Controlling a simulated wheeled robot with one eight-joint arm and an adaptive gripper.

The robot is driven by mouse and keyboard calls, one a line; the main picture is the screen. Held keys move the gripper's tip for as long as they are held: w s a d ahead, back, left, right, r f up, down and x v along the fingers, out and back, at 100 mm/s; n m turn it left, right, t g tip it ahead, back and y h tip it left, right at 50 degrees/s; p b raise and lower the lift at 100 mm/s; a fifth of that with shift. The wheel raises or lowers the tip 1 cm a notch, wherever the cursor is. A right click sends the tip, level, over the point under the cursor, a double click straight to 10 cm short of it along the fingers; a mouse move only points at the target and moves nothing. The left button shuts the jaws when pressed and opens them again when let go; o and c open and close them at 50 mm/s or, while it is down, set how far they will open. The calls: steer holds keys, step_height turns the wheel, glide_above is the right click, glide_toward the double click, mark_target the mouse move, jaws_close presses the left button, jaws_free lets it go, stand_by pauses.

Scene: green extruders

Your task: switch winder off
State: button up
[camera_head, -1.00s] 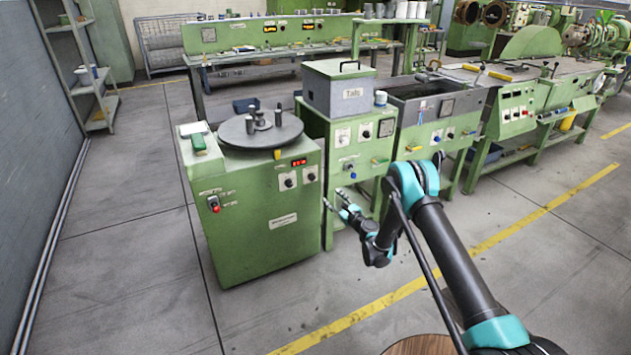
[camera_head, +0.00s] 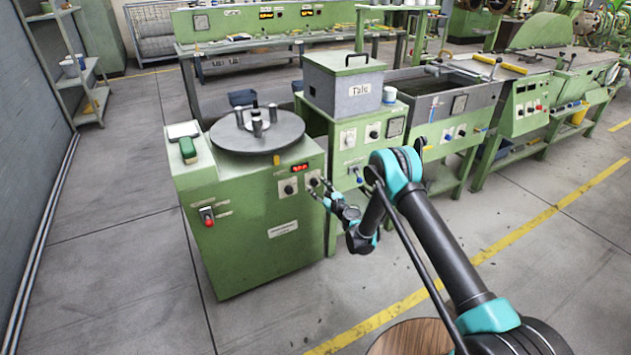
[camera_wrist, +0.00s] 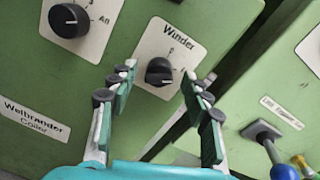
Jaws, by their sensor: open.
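The winder knob (camera_wrist: 159,71) is a black rotary knob on a white plate marked "Winder" on the green cabinet (camera_head: 245,250). In the wrist view it sits between and just beyond the fingertips. I cannot tell clearly which mark it points at. My gripper (camera_wrist: 157,83) is open, one finger on each side of the knob, and holds nothing. Contact with the knob is not clear. In the head view my gripper (camera_head: 319,189) is at the right front edge of the cabinet and partly covers the winder knob.
A second black knob (camera_wrist: 69,20) is up and left of the winder knob. A blue-handled valve (camera_wrist: 284,171) is at lower right. The cabinet carries a round turntable (camera_head: 257,134) and a red switch (camera_head: 207,220). A green bench with a grey box (camera_head: 344,85) stands close on the right.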

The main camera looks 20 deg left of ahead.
steer(key=shift+w+a, duration=0.25)
steer(key=shift+a, duration=0.05)
jaws_close()
steer(key=shift+n, duration=0.3)
steer(key=n, duration=0.5)
steer(key=shift+s+h, duration=0.1)
steer(key=shift+h, duration=0.2)
steer(key=n, duration=0.6)
stand_by(0.4)
